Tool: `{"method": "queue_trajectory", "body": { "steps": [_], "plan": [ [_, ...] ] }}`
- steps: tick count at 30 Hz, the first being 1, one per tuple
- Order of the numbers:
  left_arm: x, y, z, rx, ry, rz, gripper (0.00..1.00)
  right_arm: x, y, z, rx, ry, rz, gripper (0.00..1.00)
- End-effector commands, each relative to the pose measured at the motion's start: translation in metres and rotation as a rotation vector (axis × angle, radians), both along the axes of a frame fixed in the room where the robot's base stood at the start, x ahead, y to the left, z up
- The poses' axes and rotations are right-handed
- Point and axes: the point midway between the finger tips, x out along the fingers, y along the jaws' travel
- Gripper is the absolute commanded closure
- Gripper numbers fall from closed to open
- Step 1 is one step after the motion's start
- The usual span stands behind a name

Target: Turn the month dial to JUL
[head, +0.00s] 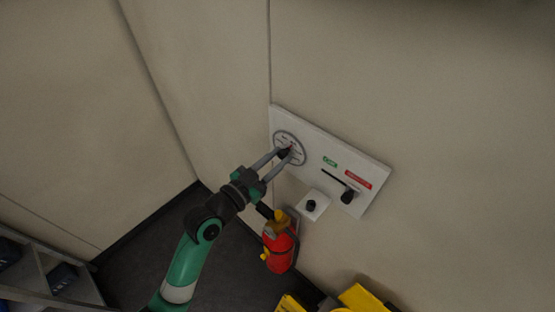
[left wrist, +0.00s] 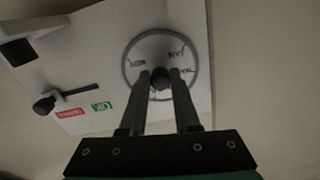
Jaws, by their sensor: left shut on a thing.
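The round month dial (head: 290,146) is on the left part of a white panel (head: 316,160) fixed to the wall. In the left wrist view the dial (left wrist: 132,50) shows as a grey ring with month labels around a dark central knob (left wrist: 160,79). Most labels are blurred or hidden, so I cannot read the set month. My left gripper (head: 287,154) reaches the dial, with its two fingers on either side of the knob and shut on it. It also shows in the left wrist view (left wrist: 161,78). My right gripper is not in view.
On the panel, a black lever (head: 348,196) sits at the end of a slot, near green and red labels. A small white box with a black knob (head: 311,205) juts out below. A red extinguisher (head: 280,246) and yellow objects (head: 362,298) stand lower down.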

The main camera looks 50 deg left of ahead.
Motion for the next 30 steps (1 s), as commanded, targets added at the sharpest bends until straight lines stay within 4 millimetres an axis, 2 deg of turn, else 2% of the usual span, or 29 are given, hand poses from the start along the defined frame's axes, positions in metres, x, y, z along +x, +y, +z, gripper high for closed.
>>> {"method": "queue_trajectory", "body": {
  "steps": [14,15,19,30],
  "plan": [
    [-0.0001,0.0001,0.0005,0.016,0.0,0.0,1.0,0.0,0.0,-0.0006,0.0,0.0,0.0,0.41],
    [-0.0001,0.0001,0.0005,0.015,0.0,0.0,0.65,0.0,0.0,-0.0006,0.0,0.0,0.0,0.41],
    [-0.0001,0.0,0.0004,0.015,0.0,0.0,0.41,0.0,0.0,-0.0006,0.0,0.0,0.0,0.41],
    [-0.0053,-0.0001,-0.0001,0.014,0.001,0.001,0.4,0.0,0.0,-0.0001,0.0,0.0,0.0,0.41]
  ]
}}
